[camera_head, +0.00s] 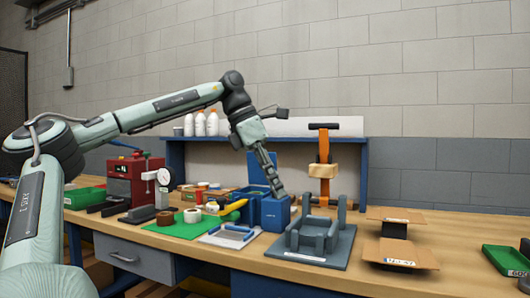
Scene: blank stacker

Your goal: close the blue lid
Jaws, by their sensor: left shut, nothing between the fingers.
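A blue box (274,214) stands on the workbench near the middle of the head view. Its blue lid (262,166) stands up open at the back of the box. My left gripper (279,191) is shut and empty, pointing down over the right part of the box. My left arm comes in from the left and the gripper hides part of the lid. I cannot tell whether the fingertips touch the box. My right gripper is not in view.
A grey fixture (316,240) stands right of the box, with an orange-handled tool (323,160) behind it. Open cardboard boxes (396,252) stand further right. A green mat (186,226) with rolls and a small white tray (231,236) lie left. The right back bench is clear.

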